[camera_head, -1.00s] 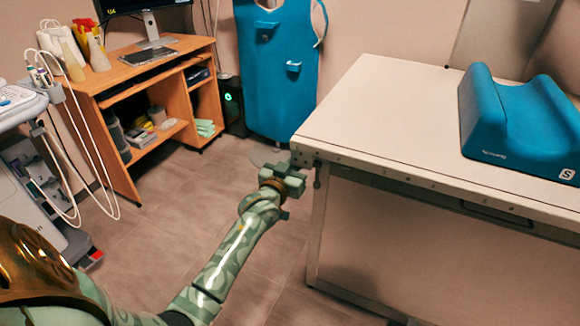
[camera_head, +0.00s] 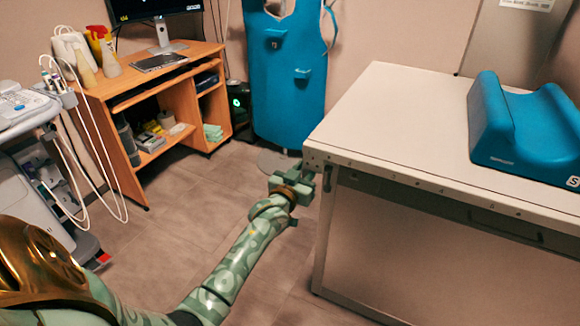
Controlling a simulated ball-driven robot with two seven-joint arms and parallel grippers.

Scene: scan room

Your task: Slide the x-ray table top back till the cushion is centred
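The x-ray table top (camera_head: 400,125) is a pale slab on a white base, filling the right side of the head view. The blue cushion (camera_head: 530,125) lies on it toward the right edge of the picture. My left gripper (camera_head: 302,176) is at the table top's near left corner, against or just beside the front rail. Its fingers are small and partly hidden by the wrist, so I cannot tell whether they are open or closed on the edge. My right gripper is out of view.
A wooden desk (camera_head: 165,95) with a monitor (camera_head: 153,8) stands at the back left. A blue apron (camera_head: 287,75) hangs on the wall behind the table corner. An ultrasound cart (camera_head: 35,190) stands at far left. Tiled floor (camera_head: 185,235) is clear between cart and table.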

